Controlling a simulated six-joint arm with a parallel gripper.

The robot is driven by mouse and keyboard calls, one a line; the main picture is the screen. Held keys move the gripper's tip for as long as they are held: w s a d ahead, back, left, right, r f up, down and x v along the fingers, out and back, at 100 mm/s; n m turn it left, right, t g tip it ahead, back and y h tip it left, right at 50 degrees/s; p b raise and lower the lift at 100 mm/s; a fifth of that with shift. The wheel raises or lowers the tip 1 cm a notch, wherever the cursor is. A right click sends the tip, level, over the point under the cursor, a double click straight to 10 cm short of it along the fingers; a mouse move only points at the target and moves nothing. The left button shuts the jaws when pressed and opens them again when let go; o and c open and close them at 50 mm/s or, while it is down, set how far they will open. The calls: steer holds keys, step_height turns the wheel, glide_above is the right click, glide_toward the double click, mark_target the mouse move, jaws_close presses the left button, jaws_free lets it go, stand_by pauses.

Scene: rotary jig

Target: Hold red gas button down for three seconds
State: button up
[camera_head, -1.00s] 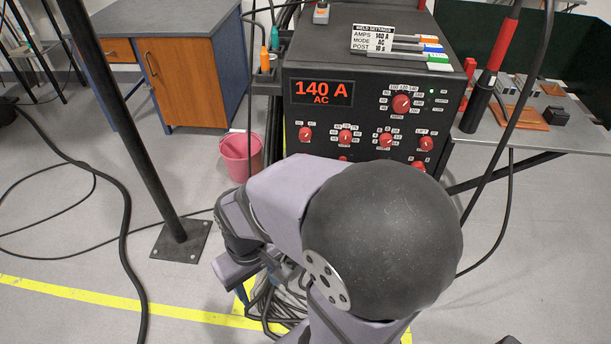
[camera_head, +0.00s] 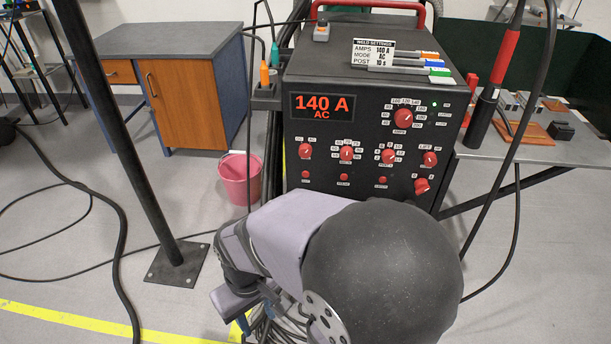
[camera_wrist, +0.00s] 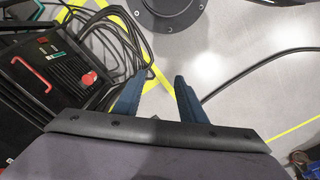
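The dark welding machine (camera_head: 300,140) has a red "140 A AC" display (camera_head: 322,107) and several red knobs on its front. Along the panel's lower part is a row of small red buttons: a left one (camera_head: 305,174), a middle one (camera_head: 344,177) and a right one (camera_head: 382,180). Their labels are too small to read, so I cannot tell which is gas. My gripper (camera_wrist: 161,77) is open and empty in the wrist view, its two blue fingers apart above the floor. In the head view it is low, in front of the machine, partly hidden by my arm.
A black box with a red handle (camera_wrist: 40,66) and a red round knob (camera_wrist: 88,78) shows in the wrist view, beside coiled cables (camera_wrist: 112,40). A pink bucket (camera_head: 240,182) stands left of the machine. A black post (camera_head: 130,140) rises at left. A grey table (camera_head: 540,147) is at right.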

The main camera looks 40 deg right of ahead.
jaws_close()
stand_by(1.5)
